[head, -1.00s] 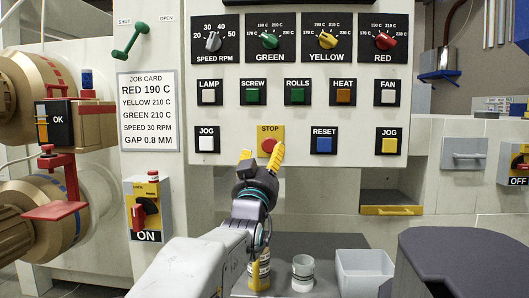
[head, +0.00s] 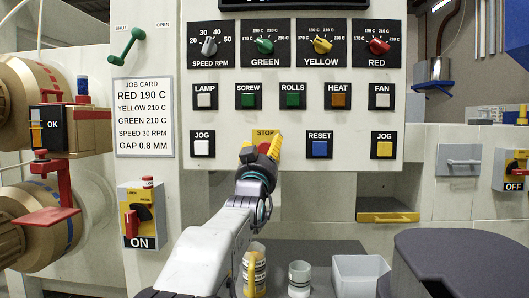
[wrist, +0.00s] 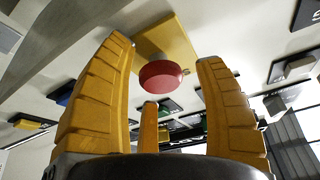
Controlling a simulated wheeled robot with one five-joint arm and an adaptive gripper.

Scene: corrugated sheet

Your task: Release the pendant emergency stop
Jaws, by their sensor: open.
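The emergency stop is a red mushroom button on a yellow plate marked STOP (head: 265,136), on the white control panel. In the wrist view the red button (wrist: 161,75) sits in front of its yellow plate, between the tips of my open fingers and a little beyond them. My gripper (head: 262,150) is raised in front of the button in the head view and covers most of it. The yellow fingers stand apart on both sides of the button, and I see no contact. The gripper also shows in the wrist view (wrist: 168,65).
The JOG button (head: 202,145) and blue RESET button (head: 320,149) flank the stop. Dials and more buttons sit above. A dark round-edged surface (head: 460,262) fills the lower right.

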